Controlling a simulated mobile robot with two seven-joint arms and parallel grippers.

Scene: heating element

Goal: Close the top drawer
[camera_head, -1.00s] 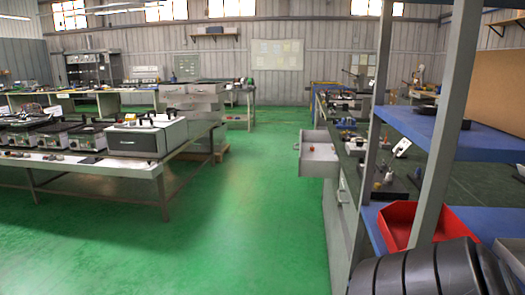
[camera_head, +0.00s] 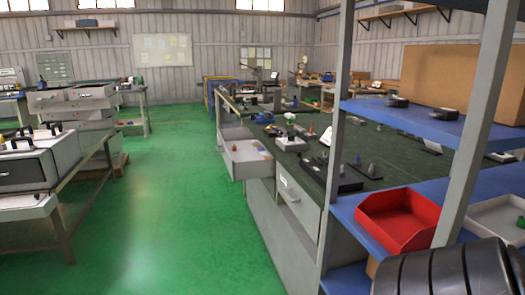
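A light grey drawer (camera_head: 252,168) stands pulled out from the left side of the long dark-topped workbench (camera_head: 385,160), just under its top. Small items lie inside the drawer; they are too small to make out well. Another drawer front (camera_head: 298,201) with a handle sits flush in the bench nearer to me. Neither of my grippers is in view.
A shelf rack with grey posts (camera_head: 480,120) and blue shelves stands close at the right, holding a red bin (camera_head: 398,218). Green floor (camera_head: 180,210) is clear left of the bench. Another table with a grey box (camera_head: 30,165) is at the left.

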